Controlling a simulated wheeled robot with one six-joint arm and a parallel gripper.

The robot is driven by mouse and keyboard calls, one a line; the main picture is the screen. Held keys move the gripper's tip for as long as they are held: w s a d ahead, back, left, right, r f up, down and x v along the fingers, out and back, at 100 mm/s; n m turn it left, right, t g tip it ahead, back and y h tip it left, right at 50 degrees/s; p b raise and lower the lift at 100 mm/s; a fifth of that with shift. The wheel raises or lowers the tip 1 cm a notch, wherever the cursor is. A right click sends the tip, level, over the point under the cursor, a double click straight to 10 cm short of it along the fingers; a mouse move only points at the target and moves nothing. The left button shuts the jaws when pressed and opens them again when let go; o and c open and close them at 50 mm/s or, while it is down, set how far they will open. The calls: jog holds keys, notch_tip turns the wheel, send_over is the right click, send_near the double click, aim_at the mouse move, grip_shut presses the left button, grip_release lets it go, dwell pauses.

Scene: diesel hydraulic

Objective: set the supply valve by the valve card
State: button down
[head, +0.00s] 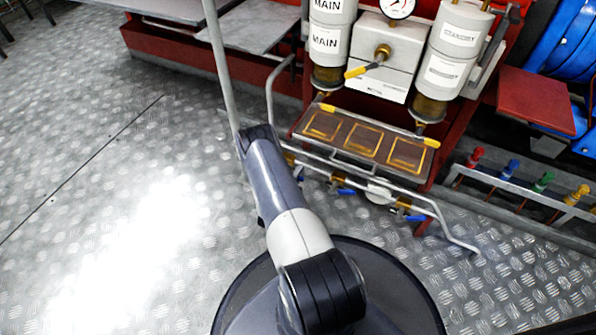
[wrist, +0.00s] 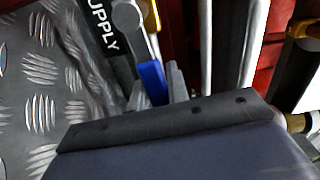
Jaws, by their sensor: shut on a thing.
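In the wrist view, the supply valve shows as a lever with a blue grip (wrist: 152,82) beside a black SUPPLY label (wrist: 105,32), its first letter cut off. The lever's metal part (wrist: 132,25) runs up to a brass fitting at the top. My gripper (wrist: 172,88) is shut on the blue grip; its grey fingers are partly hidden by my dark wrist housing. In the head view my forearm hides the gripper and the held handle. I cannot make out a readable valve card.
In the head view, a tray with three yellow-outlined squares (head: 362,139) sits above a pipe rail with other blue handles (head: 345,191). MAIN canisters (head: 326,40), a gauge (head: 398,6) and a yellow lever (head: 362,69) are above. Coloured taps (head: 513,168) stand right. Left floor is clear.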

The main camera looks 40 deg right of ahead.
jog(key=shift+f+m, duration=0.35)
jog(key=shift+m, duration=0.05)
jog(key=c, duration=1.4)
grip_release()
jog(key=shift+o, duration=0.2)
jog(key=shift+a, duration=0.1)
jog(key=p+v, duration=0.3)
jog(key=v, duration=0.7)
jog(key=shift+s+a+p, duration=0.15)
jog(key=shift+a+p, duration=0.15)
jog(key=shift+a, duration=0.05)
jog(key=shift+d, duration=0.1)
